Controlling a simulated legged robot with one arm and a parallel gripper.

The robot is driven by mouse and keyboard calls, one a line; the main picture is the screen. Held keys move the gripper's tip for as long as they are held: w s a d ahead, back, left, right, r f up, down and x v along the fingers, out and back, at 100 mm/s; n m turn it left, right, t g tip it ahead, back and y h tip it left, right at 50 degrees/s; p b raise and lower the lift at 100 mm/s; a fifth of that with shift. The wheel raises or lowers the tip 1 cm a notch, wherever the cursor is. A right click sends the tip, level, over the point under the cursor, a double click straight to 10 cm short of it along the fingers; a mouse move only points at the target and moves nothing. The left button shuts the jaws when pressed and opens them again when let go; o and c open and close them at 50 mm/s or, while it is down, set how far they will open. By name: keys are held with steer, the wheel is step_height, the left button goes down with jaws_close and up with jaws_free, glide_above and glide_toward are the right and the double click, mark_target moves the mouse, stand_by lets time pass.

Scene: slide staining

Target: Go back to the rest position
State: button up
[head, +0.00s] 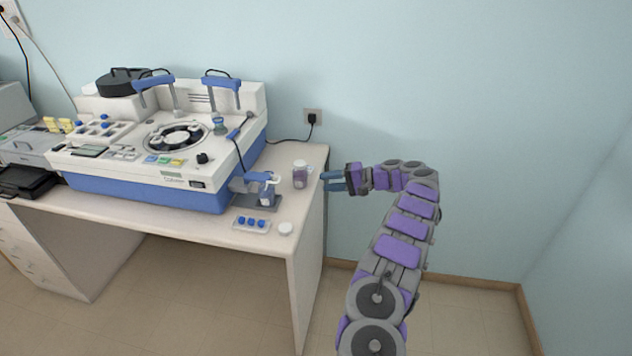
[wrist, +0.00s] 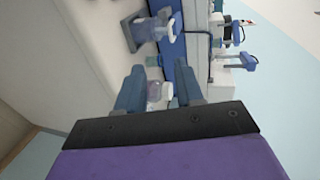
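My gripper (head: 332,182) is at the right end of the desk in the head view, fingers pointing left. In the wrist view its two blue fingers (wrist: 158,88) stand apart with a gap between them. A small clear jar with a purplish content (head: 300,175) stands upright on the desk just left of the fingertips in the head view. In the wrist view the jar (wrist: 154,92) shows between the fingers, partly hidden by them. In the head view there is a small gap between jar and fingertips.
A large white and blue staining machine (head: 170,135) fills most of the desk (head: 306,208). A small stand with a bottle (head: 266,196), a tray of blue caps (head: 251,223) and a white lid (head: 285,229) lie near the front edge. Open floor and bare wall are to the right.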

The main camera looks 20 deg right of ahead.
steer(key=shift+v, duration=0.95)
steer(key=shift+w+d+f, duration=0.1)
